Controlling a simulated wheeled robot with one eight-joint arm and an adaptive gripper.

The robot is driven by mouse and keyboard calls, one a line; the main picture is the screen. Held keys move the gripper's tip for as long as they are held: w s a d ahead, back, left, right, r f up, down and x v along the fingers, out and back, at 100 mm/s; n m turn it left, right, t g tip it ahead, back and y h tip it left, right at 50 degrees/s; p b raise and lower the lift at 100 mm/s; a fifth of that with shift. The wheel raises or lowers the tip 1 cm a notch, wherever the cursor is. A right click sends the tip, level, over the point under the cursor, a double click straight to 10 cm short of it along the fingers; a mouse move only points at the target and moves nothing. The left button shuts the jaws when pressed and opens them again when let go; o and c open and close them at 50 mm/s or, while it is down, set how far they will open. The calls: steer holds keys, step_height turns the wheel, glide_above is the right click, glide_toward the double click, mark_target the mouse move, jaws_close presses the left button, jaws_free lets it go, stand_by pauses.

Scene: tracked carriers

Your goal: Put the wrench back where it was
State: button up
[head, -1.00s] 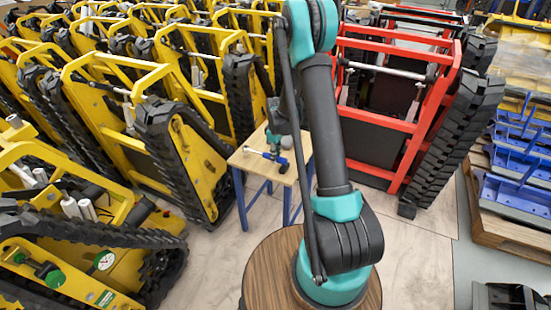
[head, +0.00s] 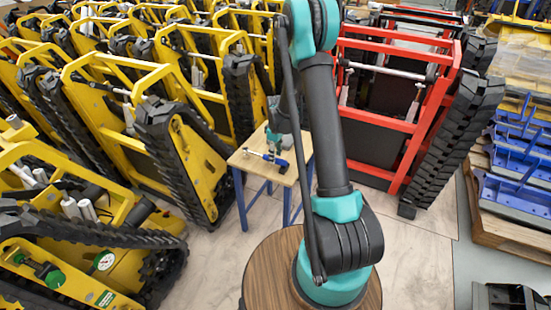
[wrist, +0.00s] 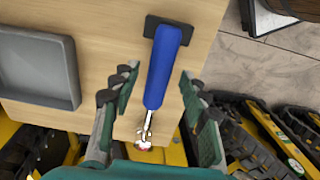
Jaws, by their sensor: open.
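The wrench (wrist: 163,68) has a thick blue handle, a thin metal shaft and a small red-and-white end. In the wrist view it lies over the wooden table top (wrist: 110,22), its handle end over a dark pad (wrist: 152,25). In the head view the wrench (head: 275,160) is small on the little table (head: 301,150). My gripper (wrist: 159,75) is open, with one finger on each side of the handle and visible gaps to both. In the head view my gripper (head: 272,141) is just above the table, partly hidden by my arm.
A grey tray (wrist: 75,75) sits on the table left of the wrench in the wrist view. Yellow tracked carriers (head: 110,105) crowd the left, and a red one (head: 385,115) stands behind right. Blue parts on a pallet (head: 515,185) are far right. Floor is clear in front.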

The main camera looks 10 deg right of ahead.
step_height(320, 180, up, 10)
steer(key=s+d+r+m+t, duration=0.1)
steer(key=s+r+m, duration=0.2)
steer(key=s, duration=0.5)
steer(key=s+d+r+m+t, duration=0.1)
steer(key=s+d+r+m, duration=0.1)
steer(key=s+r, duration=0.35)
steer(key=s+f+m+t, duration=0.1)
steer(key=s+m, duration=0.2)
steer(key=s, duration=0.5)
steer(key=s+d+f+m+t, duration=0.1)
steer(key=s+f+m, duration=0.1)
steer(key=s, duration=0.7)
steer(key=shift+f+m, duration=0.2)
steer(key=shift+m, duration=0.2)
steer(key=shift+c, duration=0.6)
